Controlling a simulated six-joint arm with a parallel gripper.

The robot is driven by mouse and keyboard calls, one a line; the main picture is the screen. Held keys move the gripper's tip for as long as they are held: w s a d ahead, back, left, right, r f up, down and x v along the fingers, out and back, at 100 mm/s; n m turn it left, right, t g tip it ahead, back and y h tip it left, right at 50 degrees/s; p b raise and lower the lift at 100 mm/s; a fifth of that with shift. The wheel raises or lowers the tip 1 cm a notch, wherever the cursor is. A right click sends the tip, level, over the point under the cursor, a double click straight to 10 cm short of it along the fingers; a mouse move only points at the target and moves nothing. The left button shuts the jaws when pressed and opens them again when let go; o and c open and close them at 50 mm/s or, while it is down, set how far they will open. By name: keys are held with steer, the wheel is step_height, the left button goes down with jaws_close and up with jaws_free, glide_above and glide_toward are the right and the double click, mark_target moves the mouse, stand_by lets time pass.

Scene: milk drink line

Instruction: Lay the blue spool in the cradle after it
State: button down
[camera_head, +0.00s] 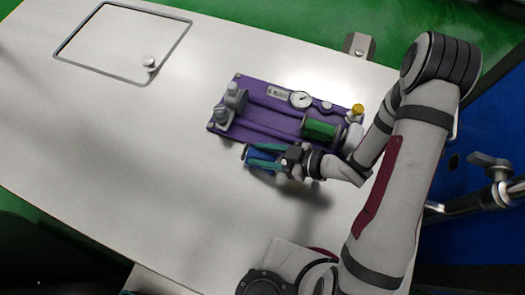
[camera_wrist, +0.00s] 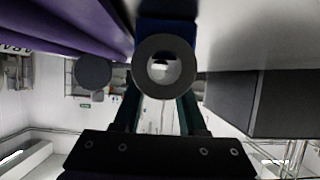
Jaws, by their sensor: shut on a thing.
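The blue spool (camera_head: 262,153) is in my gripper (camera_head: 268,162), just off the front edge of the purple base (camera_head: 262,122) in the head view. I cannot tell whether it touches the table. In the wrist view the blue spool's grey ring end (camera_wrist: 143,62) faces me, with an open hole through it. The teal fingers of my gripper (camera_wrist: 161,100) reach towards it from both sides. A green spool (camera_head: 319,129) lies on the right part of the purple base. No empty cradle can be made out clearly; my wrist and arm cover part of the base's front right.
The base carries a round gauge (camera_head: 300,99), a yellow-capped fitting (camera_head: 357,110) and grey fittings (camera_head: 231,101) at its left end. A square panel with a knob (camera_head: 149,63) lies far left. The white table (camera_head: 130,140) is clear left of the base.

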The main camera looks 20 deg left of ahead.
steer(key=shift+c, duration=2.3)
jaws_free()
steer(key=shift+r, duration=0.1)
steer(key=shift+o, duration=0.4)
steer(key=v, duration=1.2)
